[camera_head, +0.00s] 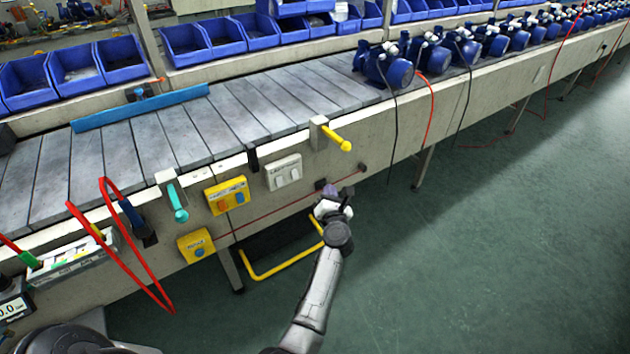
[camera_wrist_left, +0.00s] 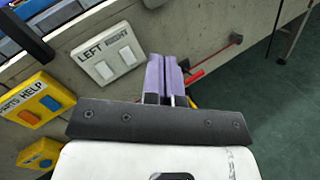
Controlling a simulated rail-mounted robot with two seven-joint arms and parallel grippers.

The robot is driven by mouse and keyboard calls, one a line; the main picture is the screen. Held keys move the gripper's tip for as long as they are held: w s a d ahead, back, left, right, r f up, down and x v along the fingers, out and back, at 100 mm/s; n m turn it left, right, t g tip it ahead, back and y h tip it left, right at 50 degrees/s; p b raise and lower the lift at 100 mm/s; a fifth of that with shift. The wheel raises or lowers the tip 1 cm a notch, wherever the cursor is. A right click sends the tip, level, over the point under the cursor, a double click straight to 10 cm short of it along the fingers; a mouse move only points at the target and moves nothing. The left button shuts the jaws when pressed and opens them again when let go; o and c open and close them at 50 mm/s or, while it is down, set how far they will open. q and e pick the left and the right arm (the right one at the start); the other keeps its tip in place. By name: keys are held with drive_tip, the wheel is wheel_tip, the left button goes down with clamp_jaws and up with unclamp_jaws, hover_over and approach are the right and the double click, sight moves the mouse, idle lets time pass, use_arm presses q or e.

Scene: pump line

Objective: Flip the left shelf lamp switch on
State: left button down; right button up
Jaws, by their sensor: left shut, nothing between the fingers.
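The white switch plate (camera_head: 284,171) is on the front side of the conveyor line, with two white rockers side by side. In the left wrist view its labels read LEFT and RIGHT, with the left rocker (camera_wrist_left: 104,70) under LEFT and the right rocker (camera_wrist_left: 127,55) beside it. I cannot tell which way either rocker is tipped. My left gripper (camera_head: 331,192) is shut and empty, to the right of and below the plate, apart from it. Its purple fingers (camera_wrist_left: 168,76) show right of the plate in the wrist view. My right gripper is not in view.
A yellow HELP box (camera_head: 227,195) with orange and blue buttons is left of the plate, and another yellow box (camera_head: 196,245) is lower. A yellow handle (camera_head: 336,138) sticks out above right. A red cord (camera_head: 285,207) runs below the plate.

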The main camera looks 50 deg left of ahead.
use_arm(q)
drive_tip(key=s+a+f+n+g, duration=0.2)
drive_tip(key=s+f+n+g, duration=0.2)
drive_tip(key=s+n+g, duration=0.3)
drive_tip(key=n+g, duration=0.1)
drive_tip(key=n, duration=0.3)
drive_tip(key=shift+g, duration=0.4)
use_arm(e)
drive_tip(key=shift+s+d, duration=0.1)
use_arm(q)
drive_tip(key=shift+s+a+f, duration=0.1)
drive_tip(key=shift+s+f, duration=0.05)
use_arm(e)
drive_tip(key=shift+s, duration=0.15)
use_arm(q)
drive_tip(key=shift+a, duration=0.1)
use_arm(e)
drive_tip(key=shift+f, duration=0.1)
use_arm(q)
drive_tip(key=b, duration=0.5)
approach(280, 185)
drive_tip(key=x, duration=0.6)
drive_tip(key=shift+a+f, duration=0.15)
drive_tip(key=shift+a, duration=0.65)
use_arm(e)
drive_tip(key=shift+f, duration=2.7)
